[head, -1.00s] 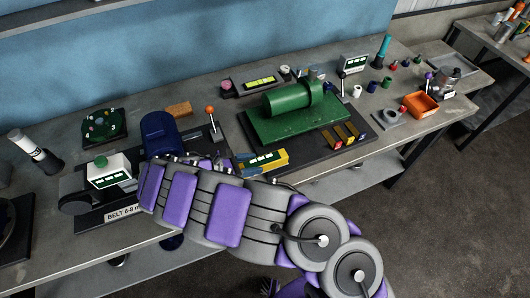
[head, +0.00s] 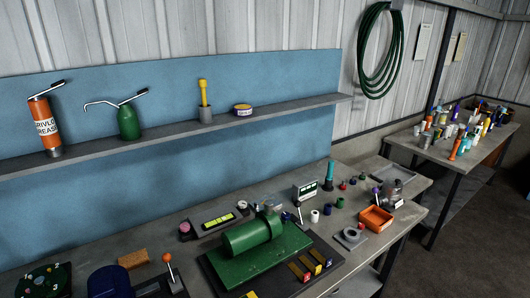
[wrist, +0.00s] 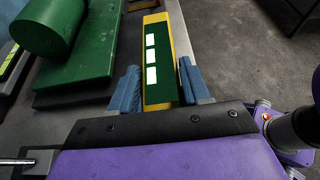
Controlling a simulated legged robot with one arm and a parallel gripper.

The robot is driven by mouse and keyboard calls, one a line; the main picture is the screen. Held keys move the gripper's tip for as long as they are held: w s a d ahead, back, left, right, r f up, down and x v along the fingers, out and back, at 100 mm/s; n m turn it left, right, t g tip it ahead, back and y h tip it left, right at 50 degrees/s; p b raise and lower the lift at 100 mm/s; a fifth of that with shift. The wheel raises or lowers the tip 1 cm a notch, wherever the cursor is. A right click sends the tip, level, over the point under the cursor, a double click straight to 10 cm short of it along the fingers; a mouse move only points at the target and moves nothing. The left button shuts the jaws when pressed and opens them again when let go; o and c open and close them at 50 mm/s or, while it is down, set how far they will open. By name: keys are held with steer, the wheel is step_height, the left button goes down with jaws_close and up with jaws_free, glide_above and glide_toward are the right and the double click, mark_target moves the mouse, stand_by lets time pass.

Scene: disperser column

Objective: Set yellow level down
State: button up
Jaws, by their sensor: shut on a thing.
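The yellow level (wrist: 164,88) shows in the wrist view as a long yellow-edged bar with a dark green face and several white windows. My gripper (wrist: 159,72) is shut on it, with one blue fingertip on each side. The level's far end points to the top of the wrist view. Whether its underside touches anything is hidden. Neither my gripper nor the held level is in the head view now.
A green motor-like cylinder (head: 248,235) sits on a green plate (head: 285,254) on the bench. The plate also lies left of the level in the wrist view (wrist: 85,60). An orange tray (head: 376,218) stands farther right. Floor (wrist: 240,50) shows beyond the bench edge.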

mark_target(250, 293)
steer(key=w+d, duration=0.2)
steer(key=w+d+b, duration=0.1)
steer(key=w+d, duration=0.1)
steer(key=w, duration=0.1)
steer(key=w+d+f, duration=0.1)
steer(key=w+d, duration=0.2)
steer(key=shift+w+d, duration=0.1)
steer(key=shift+w+d+f+b, duration=0.3)
steer(key=shift+w+f, duration=0.05)
steer(key=shift+f, duration=0.3)
steer(key=shift+w+d+f+b, duration=0.25)
steer(key=shift+w+f+b, duration=0.1)
steer(key=shift+f, duration=0.8)
